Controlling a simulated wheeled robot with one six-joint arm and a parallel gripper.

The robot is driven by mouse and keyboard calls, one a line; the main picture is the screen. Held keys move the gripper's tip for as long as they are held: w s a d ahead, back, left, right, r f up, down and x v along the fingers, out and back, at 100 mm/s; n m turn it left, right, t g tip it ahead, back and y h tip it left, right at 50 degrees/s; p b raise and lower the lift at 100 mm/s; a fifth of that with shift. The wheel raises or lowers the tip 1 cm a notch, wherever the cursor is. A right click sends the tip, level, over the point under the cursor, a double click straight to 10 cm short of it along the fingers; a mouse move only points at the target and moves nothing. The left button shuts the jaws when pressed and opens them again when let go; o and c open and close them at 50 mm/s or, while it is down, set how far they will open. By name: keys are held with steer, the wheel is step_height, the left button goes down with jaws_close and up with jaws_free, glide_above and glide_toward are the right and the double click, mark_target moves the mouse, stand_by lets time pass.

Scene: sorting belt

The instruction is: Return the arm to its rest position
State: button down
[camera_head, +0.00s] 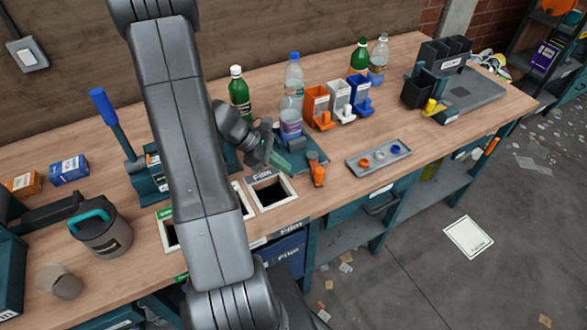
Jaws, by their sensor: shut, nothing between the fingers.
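My arm (190,140) rises through the left middle of the view, in front of the workbench. My gripper (265,150) is at the end of the dark wrist, above the bench near the opening labelled Film (290,188). It is shut and holds nothing that I can make out. A green-grey piece (281,160) shows close beside the fingertips. My arm hides part of the bench and of the openings left of the Film one.
The wooden bench (420,165) holds bottles (292,80), small coloured bins (317,105), a grey tray (368,168) with caps, an orange bottle (318,174), a lever press (118,125) and a grey canister (103,235). The floor at right has scraps and a paper sheet (469,237).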

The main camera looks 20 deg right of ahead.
steer(key=v, duration=0.7)
steer(key=shift+s+r, duration=0.2)
steer(key=shift+s, duration=0.05)
glide_toward(314, 178)
steer(key=f, duration=0.4)
steer(key=shift+s+d+f, duration=0.1)
steer(key=shift+s+d, duration=0.15)
steer(key=shift+s, duration=0.05)
steer(key=shift+s+d, duration=0.35)
steer(key=shift+d, duration=0.45)
steer(key=shift+s+d, duration=0.4)
steer(key=shift+d, duration=0.35)
